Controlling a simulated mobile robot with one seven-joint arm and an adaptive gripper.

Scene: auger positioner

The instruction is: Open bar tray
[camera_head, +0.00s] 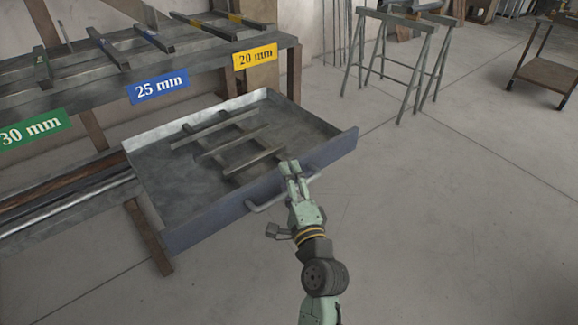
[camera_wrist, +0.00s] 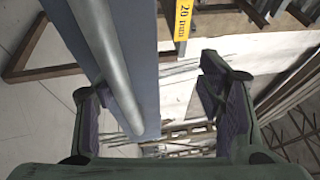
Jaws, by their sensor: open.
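The bar tray (camera_head: 165,187) stands pulled out from under the rack, with a blue-grey front panel (camera_head: 212,223) and a metal handle (camera_head: 266,207) on it. Several short bars lie crossed on its floor. My gripper (camera_head: 292,166) is at the right part of the handle, over the front panel. In the wrist view my gripper (camera_wrist: 155,90) is open. The handle tube (camera_wrist: 110,60) and the front panel (camera_wrist: 145,65) pass between its fingers, with the tube close to the left finger. I cannot tell whether they touch.
The rack carries bars and labels: green 30 mm (camera_head: 32,131), blue 25 mm (camera_head: 158,86) and yellow 20 mm (camera_head: 255,57). Long bars lie on a lower shelf (camera_head: 70,205) at left. Metal trestles (camera_head: 398,60) and a cart (camera_head: 549,72) stand behind. The floor at right is clear.

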